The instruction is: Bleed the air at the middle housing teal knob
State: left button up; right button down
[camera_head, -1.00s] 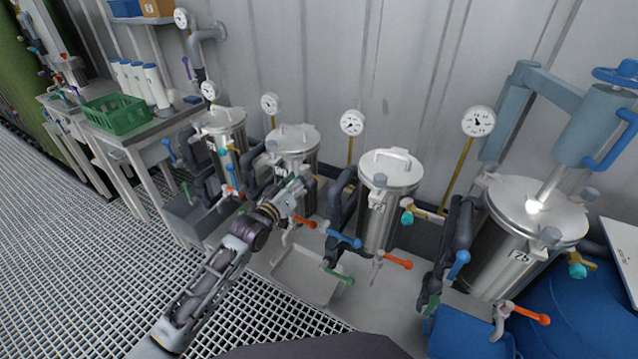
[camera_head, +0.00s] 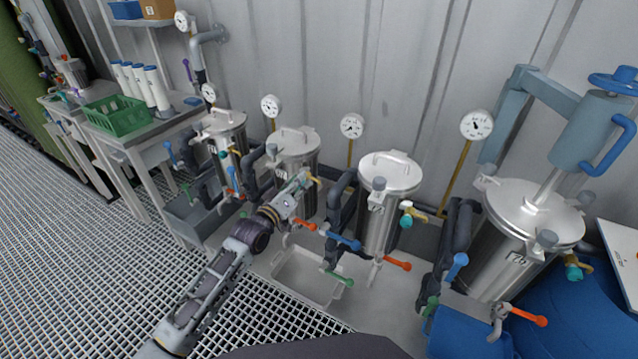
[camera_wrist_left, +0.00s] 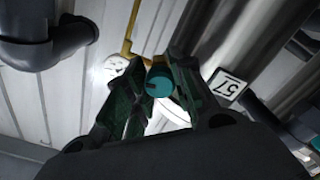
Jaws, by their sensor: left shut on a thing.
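The teal knob (camera_wrist_left: 158,82) shows in the left wrist view, between the two fingers of my left gripper (camera_wrist_left: 160,88), which is shut on it. In the head view my left gripper (camera_head: 301,180) is at the front right of the second steel housing from the left (camera_head: 296,152), and the knob there is mostly hidden by the gripper. A brass fitting shows just beyond the fingertips. The wrist view also shows a white number label (camera_wrist_left: 229,87) on the housing wall. My right gripper is not in view.
Another steel housing (camera_head: 386,175) stands just right, with a blue-handled valve (camera_head: 340,240) close to my gripper. A round gauge (camera_head: 271,106) is behind. A shallow tray (camera_head: 300,283) lies below. A larger housing (camera_head: 518,250) with a lifting arm stands far right.

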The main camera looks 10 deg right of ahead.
pick_arm(q)
jog(key=shift+n+p, duration=0.35)
jog(key=shift+n, duration=0.45)
jog(key=shift+n, duration=0.4)
jog(key=shift+n+p, duration=0.5)
jog(key=shift+n, duration=1.3)
